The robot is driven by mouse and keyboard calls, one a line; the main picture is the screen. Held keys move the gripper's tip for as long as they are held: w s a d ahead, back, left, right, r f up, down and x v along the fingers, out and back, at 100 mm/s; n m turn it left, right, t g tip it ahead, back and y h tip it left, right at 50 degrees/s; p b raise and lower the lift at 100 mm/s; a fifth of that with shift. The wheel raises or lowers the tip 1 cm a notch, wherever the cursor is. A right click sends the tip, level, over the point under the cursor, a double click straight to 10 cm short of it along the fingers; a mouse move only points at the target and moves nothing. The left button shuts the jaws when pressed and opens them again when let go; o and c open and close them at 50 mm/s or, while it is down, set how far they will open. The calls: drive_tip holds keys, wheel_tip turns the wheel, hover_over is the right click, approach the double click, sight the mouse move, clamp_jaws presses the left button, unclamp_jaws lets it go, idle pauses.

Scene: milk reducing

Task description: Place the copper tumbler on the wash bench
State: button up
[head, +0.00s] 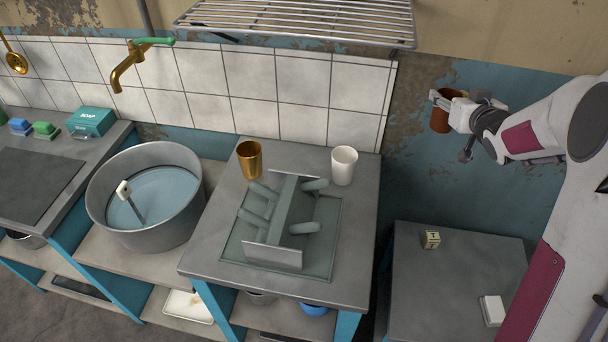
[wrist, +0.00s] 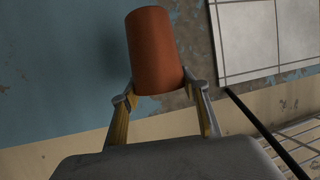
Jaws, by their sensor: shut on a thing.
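The copper tumbler (head: 439,121) is a reddish-brown cup held in the air at the upper right, in front of the blue wall. My gripper (head: 442,102) is shut on it. In the wrist view, the tumbler (wrist: 156,45) sits between the two fingers of my gripper (wrist: 158,82). In the head view it looks about upright, well above the low grey table. The grey bench in the middle (head: 330,290) carries a drying rack (head: 278,215). A lower bench (head: 95,255) to its left holds a metal tub (head: 145,225). I cannot tell which is the wash bench.
A brass cup (head: 250,160) and a white cup (head: 343,166) stand behind the drying rack. A wire shelf (head: 300,20) hangs above. A soap box (head: 90,120) stands far left.

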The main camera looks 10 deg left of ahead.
drive_tip(key=a+n+g+y, duration=0.4)
drive_tip(key=a+n+y, duration=0.3)
drive_tip(key=a, duration=1.6)
drive_tip(key=s+a+f+n+g+y, duration=0.1)
drive_tip(key=s+a+f+n+g, duration=0.15)
drive_tip(key=a, duration=0.45)
drive_tip(key=s+a+f+n+g+y, duration=0.1)
drive_tip(key=s+a+n+g+y, duration=0.1)
drive_tip(key=s+a, duration=0.35)
drive_tip(key=shift+m, duration=0.25)
drive_tip(key=shift+w+a+f, duration=0.15)
drive_tip(key=shift+w+f, duration=0.2)
drive_tip(key=shift+f, duration=0.5)
drive_tip(key=shift+w+a+f, duration=0.15)
drive_tip(key=shift+w+f, duration=0.25)
drive_tip(key=shift+f, duration=0.4)
drive_tip(key=shift+w+a+f, duration=0.15)
drive_tip(key=shift+w+f, duration=0.2)
drive_tip(key=shift+f, duration=0.5)
wheel_tip(320, 180, down, 6)
drive_tip(key=shift+f, duration=0.15)
drive_tip(key=shift+f, duration=1.85)
